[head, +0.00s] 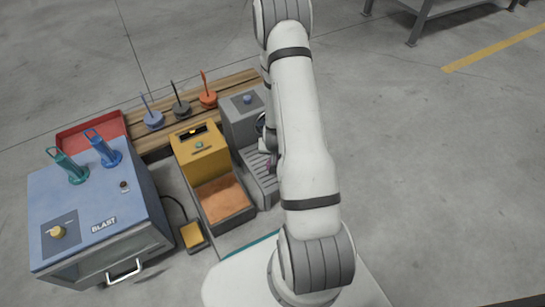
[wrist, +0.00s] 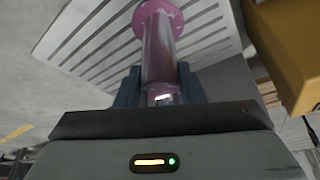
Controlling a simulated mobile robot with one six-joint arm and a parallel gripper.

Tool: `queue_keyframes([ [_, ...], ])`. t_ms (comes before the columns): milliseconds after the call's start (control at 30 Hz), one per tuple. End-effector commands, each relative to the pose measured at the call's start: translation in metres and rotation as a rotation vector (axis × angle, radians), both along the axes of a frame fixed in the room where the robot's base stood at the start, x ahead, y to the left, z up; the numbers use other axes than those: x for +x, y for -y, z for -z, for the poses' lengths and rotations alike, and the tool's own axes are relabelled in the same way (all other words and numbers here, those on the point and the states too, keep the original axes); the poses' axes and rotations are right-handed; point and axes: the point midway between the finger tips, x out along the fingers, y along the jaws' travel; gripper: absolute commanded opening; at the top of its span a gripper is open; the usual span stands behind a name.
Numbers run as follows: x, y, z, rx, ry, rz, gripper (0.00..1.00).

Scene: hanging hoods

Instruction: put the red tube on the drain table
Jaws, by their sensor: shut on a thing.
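My gripper (wrist: 159,88) is shut on a pinkish-red tube (wrist: 159,45) in the wrist view, with one dark finger on each side of it. The tube has a round flange with small holes at its far end. Behind it is the slatted grey top of the drain table (wrist: 95,45); I cannot tell whether the flange touches the slats. In the head view, the drain table (head: 263,190) is the grey slatted tray in front of a grey box. My arm hides most of the gripper there, and only a small pinkish bit of the tube shows.
A yellow box (head: 202,155) with an orange-filled tray stands left of the drain table. A blue blast cabinet (head: 105,215) carrying a teal and a blue hanger is further left. A wooden bench (head: 150,143) with several coloured stands is behind. Right is open floor.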

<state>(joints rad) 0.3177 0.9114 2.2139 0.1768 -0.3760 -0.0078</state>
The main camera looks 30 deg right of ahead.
Motion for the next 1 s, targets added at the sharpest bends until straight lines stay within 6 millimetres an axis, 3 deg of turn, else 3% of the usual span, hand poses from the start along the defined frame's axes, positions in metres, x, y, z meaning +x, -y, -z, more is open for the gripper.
queue_keyframes([
  [67, 0.0004, 0.0003, 0.0125, 0.0, 0.001, 0.001, 0.0],
  [433, 0.0003, 0.0005, 0.0157, 0.0, 0.001, 0.001, 0.0],
  [467, 0.0001, 0.0005, 0.0148, 0.0, 0.001, 0.001, 0.36],
  [700, -0.0001, 0.0006, 0.0142, 0.0, 0.0, 0.001, 0.56],
  [1000, -0.0001, 0.0009, 0.011, 0.001, 0.0, 0.002, 0.57],
])
